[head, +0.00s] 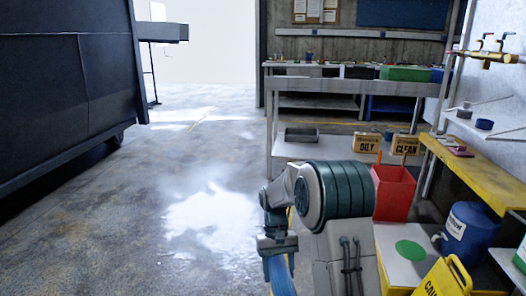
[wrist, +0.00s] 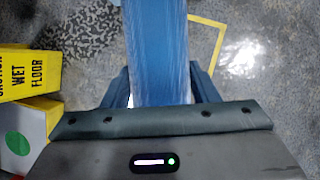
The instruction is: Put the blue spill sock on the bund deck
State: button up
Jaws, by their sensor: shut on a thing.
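My gripper (head: 278,246) is low in the middle of the head view, pointing down, with its fingers shut on the blue spill sock (head: 281,276). The sock hangs below the fingers and runs out of the bottom of the picture. In the wrist view the sock (wrist: 158,45) is a wide blue strip between the two dark blue fingers, reaching past the top edge. Its far end is out of sight in both views. I cannot make out a bund deck for certain in either view.
A yellow wet floor sign (head: 444,280) stands at lower right, near a red bin (head: 393,192) and blue drum (head: 468,233). A yellow-edged bench (head: 478,170) lines the right. Grey shelving (head: 345,87) stands ahead. Open floor (head: 150,215) lies left, beside a dark container (head: 65,85).

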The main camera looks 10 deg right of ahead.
aim_at(387, 249)
jog(key=z, duration=0.15)
jog(key=i, duration=1.35)
jog(key=z, duration=1.15)
jog(key=i, duration=1.3)
jog(key=z, duration=0.8)
